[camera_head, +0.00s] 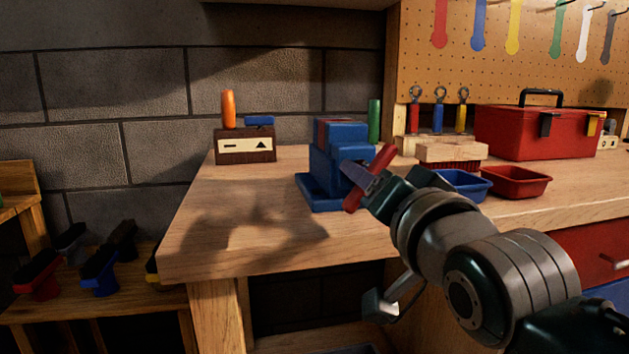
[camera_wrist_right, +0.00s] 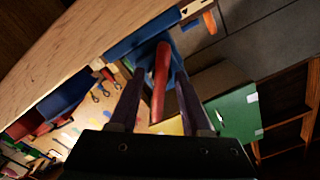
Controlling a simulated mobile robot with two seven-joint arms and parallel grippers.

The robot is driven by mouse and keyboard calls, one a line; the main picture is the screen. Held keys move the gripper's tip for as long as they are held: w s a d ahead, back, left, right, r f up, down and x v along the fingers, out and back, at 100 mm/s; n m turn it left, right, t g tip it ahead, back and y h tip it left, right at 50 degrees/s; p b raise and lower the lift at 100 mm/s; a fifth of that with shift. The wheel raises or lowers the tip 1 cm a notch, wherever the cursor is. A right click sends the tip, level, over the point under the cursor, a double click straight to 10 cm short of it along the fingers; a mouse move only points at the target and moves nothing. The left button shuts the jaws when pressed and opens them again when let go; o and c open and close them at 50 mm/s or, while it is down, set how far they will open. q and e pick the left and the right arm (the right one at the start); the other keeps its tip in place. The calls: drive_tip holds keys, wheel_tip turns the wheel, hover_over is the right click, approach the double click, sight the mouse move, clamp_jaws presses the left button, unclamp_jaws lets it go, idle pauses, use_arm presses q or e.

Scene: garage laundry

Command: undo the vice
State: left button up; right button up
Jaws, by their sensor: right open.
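The blue vice (camera_head: 330,165) stands upright on the workbench, with its base plate flat on the wood. Its red bar handle (camera_head: 384,157) slants across the side facing my right arm. My right gripper (camera_head: 362,183) is at this handle, coming from the right. In the right wrist view, the red handle (camera_wrist_right: 161,75) lies between the two open fingers of the right gripper (camera_wrist_right: 160,82), with gaps visible on both sides. Part of the handle is hidden behind the fingers in the head view. My left gripper is not in view.
The wooden bench (camera_head: 240,220) is bare left of the vice. A dark box (camera_head: 245,150) with an orange item (camera_head: 228,108) stands behind. Blue (camera_head: 462,184) and red (camera_head: 517,182) trays and a red toolbox (camera_head: 540,132) are to the right.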

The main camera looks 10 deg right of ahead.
clamp_jaws()
idle(0.6)
drive_tip(key=shift+n+p, duration=0.8)
drive_tip(key=shift+n, duration=0.2)
drive_tip(key=n+p, duration=0.1)
drive_tip(key=n, duration=0.1)
drive_tip(key=shift+n, duration=0.3)
drive_tip(key=shift+s+d+n+p, duration=0.1)
drive_tip(key=shift+n+p, duration=0.5)
drive_tip(key=shift+n, duration=0.6)
drive_tip(key=shift+f+n+p, duration=0.15)
drive_tip(key=shift+n+p, duration=0.2)
drive_tip(key=shift+n, duration=1.15)
